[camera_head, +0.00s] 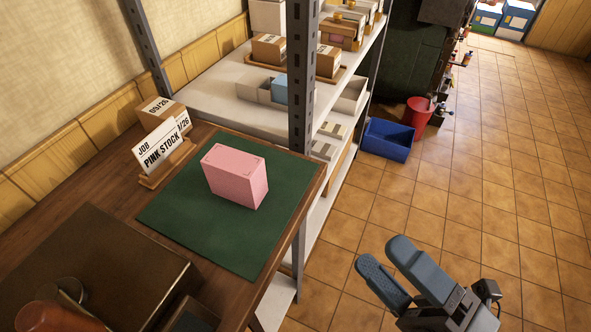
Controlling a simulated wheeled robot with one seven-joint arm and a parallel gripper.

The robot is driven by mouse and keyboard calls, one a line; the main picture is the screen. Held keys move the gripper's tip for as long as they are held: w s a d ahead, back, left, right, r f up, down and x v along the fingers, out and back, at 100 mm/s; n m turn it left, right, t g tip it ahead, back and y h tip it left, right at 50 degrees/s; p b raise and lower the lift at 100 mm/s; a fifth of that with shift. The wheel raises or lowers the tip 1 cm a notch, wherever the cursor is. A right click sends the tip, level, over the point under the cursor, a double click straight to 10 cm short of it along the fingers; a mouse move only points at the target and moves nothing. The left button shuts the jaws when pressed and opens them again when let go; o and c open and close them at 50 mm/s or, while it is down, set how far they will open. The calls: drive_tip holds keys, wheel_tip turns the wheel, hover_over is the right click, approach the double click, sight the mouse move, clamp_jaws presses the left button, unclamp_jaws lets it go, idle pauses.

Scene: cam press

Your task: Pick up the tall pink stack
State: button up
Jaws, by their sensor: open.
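The pink stack (236,177) is a block of pink paper standing on the green mat (262,243) on the wooden bench at left. Nothing touches it and its top and two sides show. My gripper (381,258) is open and empty at the lower right, over the tiled floor. It is well to the right of the bench edge and apart from the stack.
A "PINK STOCK" job card (160,148) in a wooden holder stands behind the mat. A metal shelf post (301,80) rises close behind the mat's far corner. A dark box (90,268) fills the near bench. A blue bin (389,140) and red bucket (417,111) stand on the floor.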

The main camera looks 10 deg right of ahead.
sight(258, 172)
drive_tip(key=w+a+n+g+y, duration=0.1)
drive_tip(key=w+a+n+g, duration=0.1)
drive_tip(key=w+n, duration=0.4)
drive_tip(key=w+a+f+n+g+y+b, duration=0.1)
drive_tip(key=w+a+n+g, duration=0.2)
drive_tip(key=w+a+n, duration=0.2)
drive_tip(key=w+a+n+g+y+b, duration=0.1)
drive_tip(key=w+a+n+g, duration=0.1)
drive_tip(key=w+n, duration=0.4)
drive_tip(key=shift+w+a+f+n+y, duration=0.15)
drive_tip(key=shift+a+n, duration=0.1)
drive_tip(key=shift+n, duration=0.6)
drive_tip(key=shift+w+a+f+n+y, duration=0.1)
drive_tip(key=shift+a+n, duration=0.2)
drive_tip(key=shift+n, duration=0.6)
drive_tip(key=shift+w+a+f+n+y, duration=0.15)
drive_tip(key=shift+a+n, duration=0.1)
drive_tip(key=shift+n, duration=0.6)
drive_tip(key=shift+r+p+x, duration=0.15)
drive_tip(key=shift+p+x, duration=0.1)
drive_tip(key=shift+x, duration=1.7)
drive_tip(key=shift+r+p+x, duration=0.1)
drive_tip(key=shift+p+x, duration=0.1)
drive_tip(key=shift+x, duration=1.7)
drive_tip(key=shift+s+a, duration=0.15)
drive_tip(key=shift+c, duration=0.2)
drive_tip(key=c, duration=1.2)
